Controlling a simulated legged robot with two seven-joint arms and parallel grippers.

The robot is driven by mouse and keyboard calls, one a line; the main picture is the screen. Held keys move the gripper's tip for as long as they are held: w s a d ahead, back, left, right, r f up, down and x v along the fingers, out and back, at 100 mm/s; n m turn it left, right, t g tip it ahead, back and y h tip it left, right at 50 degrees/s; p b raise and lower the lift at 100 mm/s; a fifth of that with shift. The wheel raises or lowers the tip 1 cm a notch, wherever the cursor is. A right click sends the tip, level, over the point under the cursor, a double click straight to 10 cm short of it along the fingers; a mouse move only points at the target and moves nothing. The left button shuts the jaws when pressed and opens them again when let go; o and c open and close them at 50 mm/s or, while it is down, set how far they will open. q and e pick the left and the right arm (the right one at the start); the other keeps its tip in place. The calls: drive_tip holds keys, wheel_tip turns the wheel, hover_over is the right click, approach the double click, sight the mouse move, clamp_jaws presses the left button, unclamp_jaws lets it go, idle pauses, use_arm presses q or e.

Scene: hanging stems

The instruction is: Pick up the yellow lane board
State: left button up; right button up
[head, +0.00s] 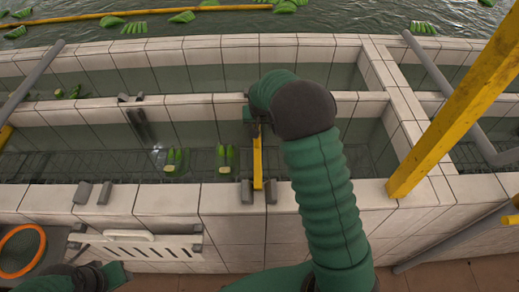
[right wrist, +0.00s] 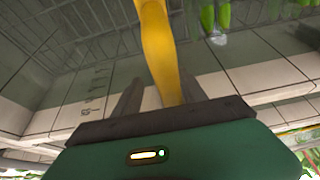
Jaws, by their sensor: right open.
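The yellow lane board (head: 257,165) is a narrow upright strip in the near channel, its lower end between two grey brackets at the front wall. In the right wrist view the yellow board (right wrist: 158,45) runs between my two fingers. My right gripper (head: 254,130) is at the board's upper end, partly hidden by its own wrist; in the right wrist view it (right wrist: 158,95) is open, with a finger on each side of the board. Whether a finger touches it I cannot tell. My left gripper (head: 100,277) shows partly at the bottom left; its jaws are unclear.
A yellow post (head: 460,100) slants across the right side. Green pods (head: 225,160) hang in the channel left of the board. A slotted white board (head: 145,246) is on the front wall. An orange-rimmed round thing (head: 22,250) is at the left. Tiled walls (head: 150,200) bound the channels.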

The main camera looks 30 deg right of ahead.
drive_tip(key=shift+f, duration=0.1)
drive_tip(key=shift+w+a, duration=0.15)
drive_tip(key=shift+a, duration=0.55)
drive_tip(key=shift+a+r, duration=0.2)
drive_tip(key=shift+c, duration=3)
drive_tip(key=shift+d+f, duration=0.15)
drive_tip(key=shift+d, duration=0.45)
clamp_jaws()
use_arm(q)
drive_tip(key=shift+a, duration=0.3)
use_arm(e)
drive_tip(key=shift+a, duration=0.1)
